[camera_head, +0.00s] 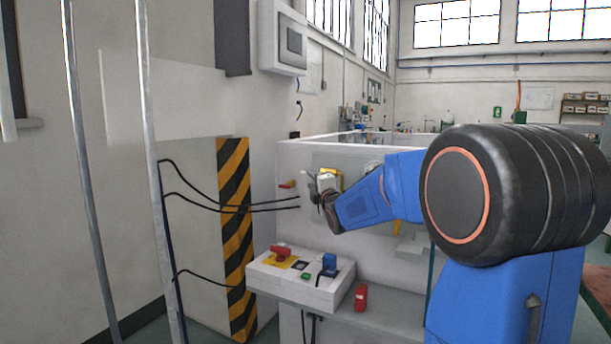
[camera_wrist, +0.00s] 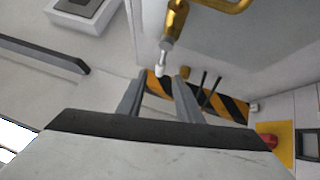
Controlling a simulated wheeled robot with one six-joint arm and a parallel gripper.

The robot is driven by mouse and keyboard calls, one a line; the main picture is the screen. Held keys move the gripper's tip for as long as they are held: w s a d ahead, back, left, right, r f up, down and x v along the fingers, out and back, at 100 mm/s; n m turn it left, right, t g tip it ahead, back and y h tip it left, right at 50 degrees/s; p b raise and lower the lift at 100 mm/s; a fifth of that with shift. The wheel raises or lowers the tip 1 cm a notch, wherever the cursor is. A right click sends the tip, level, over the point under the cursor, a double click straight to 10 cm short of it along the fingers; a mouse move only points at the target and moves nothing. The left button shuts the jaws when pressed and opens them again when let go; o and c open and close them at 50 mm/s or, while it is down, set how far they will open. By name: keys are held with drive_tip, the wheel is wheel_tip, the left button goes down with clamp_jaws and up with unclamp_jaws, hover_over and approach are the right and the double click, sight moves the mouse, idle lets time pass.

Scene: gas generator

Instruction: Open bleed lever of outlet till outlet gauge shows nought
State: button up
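In the wrist view, a brass pipe (camera_wrist: 176,18) carries a small lever with a pale, whitish end (camera_wrist: 162,58). I cannot tell for certain whether it is the outlet bleed lever. My gripper (camera_wrist: 160,80) has its two grey fingers apart, one on each side of and just below the lever's pale end in the picture. Contact cannot be told. In the head view, my gripper (camera_head: 313,190) is at the white cabinet's front (camera_head: 292,225), beside a yellow fitting (camera_head: 331,173), partly hidden by my wrist. No readable outlet gauge shows in either view.
A control box (camera_head: 310,290) with a red switch (camera_head: 280,252) and blue part stands below my gripper. A red cylinder (camera_head: 361,297) stands to its right. A red-handled part (camera_head: 287,184) sits left of my gripper.

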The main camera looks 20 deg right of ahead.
sight(307, 175)
drive_tip(key=w, duration=0.5)
drive_tip(key=w+r, duration=0.1)
drive_tip(key=w, duration=0.1)
drive_tip(key=shift+w+d, duration=0.3)
drive_tip(key=shift+d, duration=0.1)
clamp_jaws()
